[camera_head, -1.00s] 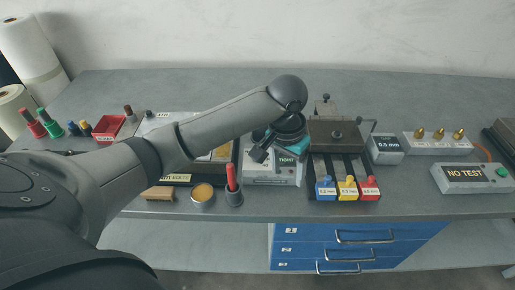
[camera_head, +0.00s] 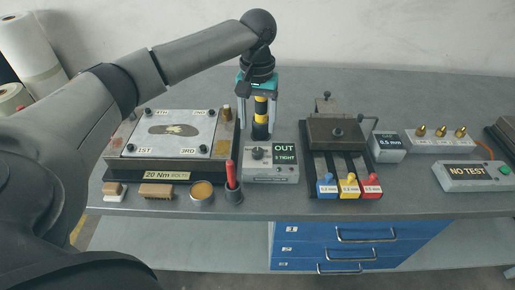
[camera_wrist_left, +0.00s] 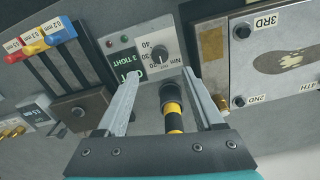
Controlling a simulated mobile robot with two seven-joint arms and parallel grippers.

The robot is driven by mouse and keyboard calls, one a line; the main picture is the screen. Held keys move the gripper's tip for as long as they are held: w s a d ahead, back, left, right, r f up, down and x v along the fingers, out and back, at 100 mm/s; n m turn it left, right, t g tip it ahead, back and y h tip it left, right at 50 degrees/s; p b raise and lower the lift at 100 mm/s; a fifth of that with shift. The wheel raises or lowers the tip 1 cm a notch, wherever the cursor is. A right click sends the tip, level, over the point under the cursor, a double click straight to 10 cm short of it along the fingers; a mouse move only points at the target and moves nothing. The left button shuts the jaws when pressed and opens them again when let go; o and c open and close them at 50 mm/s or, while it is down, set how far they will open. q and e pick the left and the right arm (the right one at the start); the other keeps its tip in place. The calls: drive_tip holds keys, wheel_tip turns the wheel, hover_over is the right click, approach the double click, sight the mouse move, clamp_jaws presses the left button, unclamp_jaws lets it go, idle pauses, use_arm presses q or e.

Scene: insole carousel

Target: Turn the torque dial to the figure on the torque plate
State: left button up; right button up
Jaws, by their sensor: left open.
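The torque dial (camera_head: 258,153) is a dark round knob on the grey controller box (camera_head: 284,174), whose display reads "OUT" and "3 TIGHT". In the left wrist view the dial (camera_wrist_left: 166,59) shows with an Nm scale around it; I cannot tell its exact setting. The torque plate (camera_head: 165,176) reads "20 Nm BOLTS" on the front of the insole mould. My left gripper (camera_head: 258,103) is open behind and above the box, apart from the dial. A black-and-yellow driver (camera_head: 261,107) stands between its spread fingers (camera_wrist_left: 166,98), not visibly gripped. My right gripper is out of view.
Left of the box are a red-handled tool in a cup (camera_head: 232,185), a tin (camera_head: 201,193) and a brush (camera_head: 156,191). Right are a clamp block (camera_head: 335,132) with coloured tabs and a NO TEST box (camera_head: 472,177). The bench behind is clear.

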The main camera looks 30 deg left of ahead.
sight(257, 150)
use_arm(q)
wheel_tip(257, 150, down, 9)
drive_tip(key=shift+r+b, duration=0.1)
drive_tip(key=shift+b, duration=0.7)
clamp_jaws()
